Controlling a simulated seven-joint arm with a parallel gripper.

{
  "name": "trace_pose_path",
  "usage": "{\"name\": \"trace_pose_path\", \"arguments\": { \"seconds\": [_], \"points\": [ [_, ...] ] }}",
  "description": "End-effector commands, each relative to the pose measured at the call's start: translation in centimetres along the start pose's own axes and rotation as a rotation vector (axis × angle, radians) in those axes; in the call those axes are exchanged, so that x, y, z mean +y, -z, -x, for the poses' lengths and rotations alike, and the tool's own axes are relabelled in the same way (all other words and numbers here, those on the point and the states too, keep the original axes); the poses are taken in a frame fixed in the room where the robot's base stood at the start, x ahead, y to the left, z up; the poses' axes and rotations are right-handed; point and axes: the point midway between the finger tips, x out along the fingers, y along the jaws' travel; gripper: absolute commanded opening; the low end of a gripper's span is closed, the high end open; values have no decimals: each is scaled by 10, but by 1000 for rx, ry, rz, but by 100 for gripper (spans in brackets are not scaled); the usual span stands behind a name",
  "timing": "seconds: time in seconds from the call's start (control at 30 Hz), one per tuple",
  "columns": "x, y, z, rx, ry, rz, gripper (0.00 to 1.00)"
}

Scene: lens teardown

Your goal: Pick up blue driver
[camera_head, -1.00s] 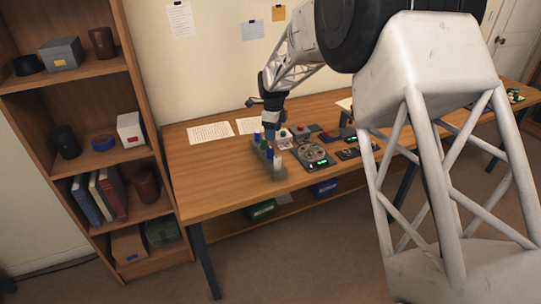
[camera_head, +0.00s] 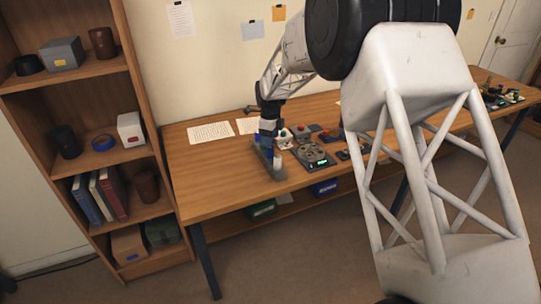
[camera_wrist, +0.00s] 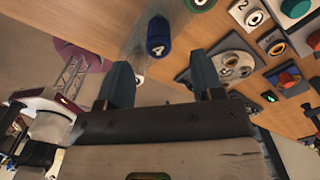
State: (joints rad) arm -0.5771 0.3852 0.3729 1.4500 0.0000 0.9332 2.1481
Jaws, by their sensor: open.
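A blue driver (camera_wrist: 158,36) shows end-on in the wrist view, with a pale mark on its round blue cap. It stands at a grey, see-through-looking rack (camera_head: 272,168) near the left end of the workbench. My gripper (camera_wrist: 163,78) is open, and its two blue-grey fingers point toward the blue driver. The driver's cap appears between and beyond the fingertips, with nothing gripped. A green-capped driver (camera_wrist: 200,4) is cut off at the top edge, right of the blue one. In the head view my gripper (camera_head: 267,146) is over the rack and hides most of the drivers.
A grey device with round dials (camera_head: 312,154) sits right of the rack, with button boxes behind it. Papers (camera_head: 211,132) lie at the back left. The left part of the workbench (camera_head: 215,175) is clear. A shelf unit (camera_head: 145,155) stands further left.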

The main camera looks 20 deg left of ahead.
Motion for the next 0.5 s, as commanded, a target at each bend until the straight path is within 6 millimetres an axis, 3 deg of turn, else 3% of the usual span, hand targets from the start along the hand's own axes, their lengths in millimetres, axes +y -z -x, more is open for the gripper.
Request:
{"name": "trace_pose_path", "arguments": {
  "seconds": [0.27, 0.5],
  "points": [
    [0, 0, -1, 0, 0, 0, 61],
    [2, 1, -19, 1, -2, 0, 61]
  ]
}}
